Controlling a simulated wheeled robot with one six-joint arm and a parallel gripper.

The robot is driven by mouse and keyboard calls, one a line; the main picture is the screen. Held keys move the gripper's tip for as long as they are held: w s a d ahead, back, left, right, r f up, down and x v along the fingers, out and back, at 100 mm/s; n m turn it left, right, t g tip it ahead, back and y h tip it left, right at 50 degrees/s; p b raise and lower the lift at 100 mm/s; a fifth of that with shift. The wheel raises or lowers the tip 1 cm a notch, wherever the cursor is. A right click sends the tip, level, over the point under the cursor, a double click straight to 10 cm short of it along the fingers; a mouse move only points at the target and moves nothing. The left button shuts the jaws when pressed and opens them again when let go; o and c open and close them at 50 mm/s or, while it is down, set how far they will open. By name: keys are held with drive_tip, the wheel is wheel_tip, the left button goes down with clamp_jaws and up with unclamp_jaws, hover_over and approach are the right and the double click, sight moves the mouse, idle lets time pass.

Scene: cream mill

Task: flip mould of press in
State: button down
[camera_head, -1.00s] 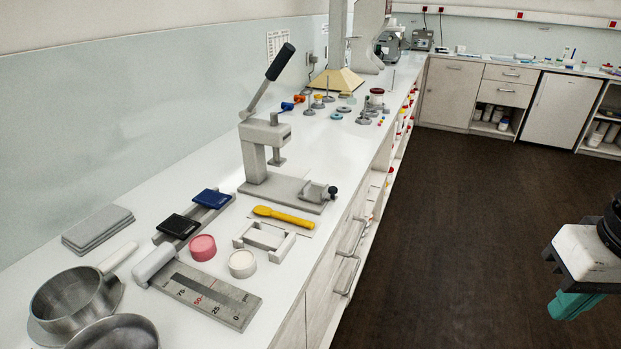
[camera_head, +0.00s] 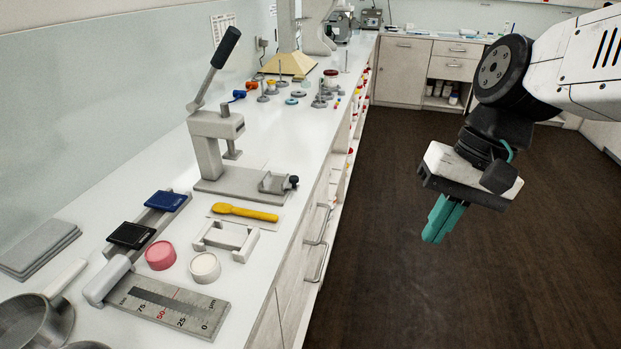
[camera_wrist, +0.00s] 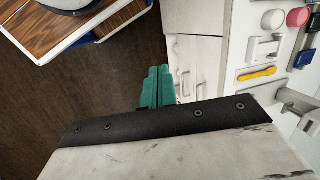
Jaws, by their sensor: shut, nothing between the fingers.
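The press (camera_head: 216,150) stands on the white bench, a grey metal frame with a raised black-handled lever. Its mould (camera_head: 275,182) is a small grey block with a dark knob, at the right end of the press base; it sits out from under the ram, beyond the column. My gripper (camera_head: 440,222) has teal fingers, shut and empty, hanging over the dark floor to the right of the bench and well apart from the press. In the wrist view the fingers (camera_wrist: 157,88) are together beside the cabinet front. Part of the press (camera_wrist: 293,108) shows at that view's right edge.
A yellow spatula (camera_head: 245,212), a white stand (camera_head: 225,241), a pink tub (camera_head: 160,255) and a white tub (camera_head: 205,267) lie in front of the press. A scale plate (camera_head: 165,307) is nearest. Drawer handles (camera_head: 318,262) stick out from the bench front.

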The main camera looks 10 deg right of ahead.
drive_tip(key=w+f+m+t+y, duration=0.1)
drive_tip(key=w+f+m+y, duration=0.3)
drive_tip(key=w, duration=0.6)
drive_tip(key=w+f+m+t+y, duration=0.2)
drive_tip(key=w+f+m+y, duration=0.1)
drive_tip(key=w+m, duration=0.4)
drive_tip(key=w+f+m+t+y, duration=0.1)
drive_tip(key=w+f+m+y, duration=0.3)
drive_tip(key=w, duration=0.8)
drive_tip(key=m+y, duration=0.1)
drive_tip(key=m, duration=0.1)
drive_tip(key=shift+w+f+m, duration=0.3)
drive_tip(key=shift+f, duration=0.05)
drive_tip(key=x, duration=1.4)
drive_tip(key=shift+w+r, duration=0.2)
drive_tip(key=shift+r, duration=0.1)
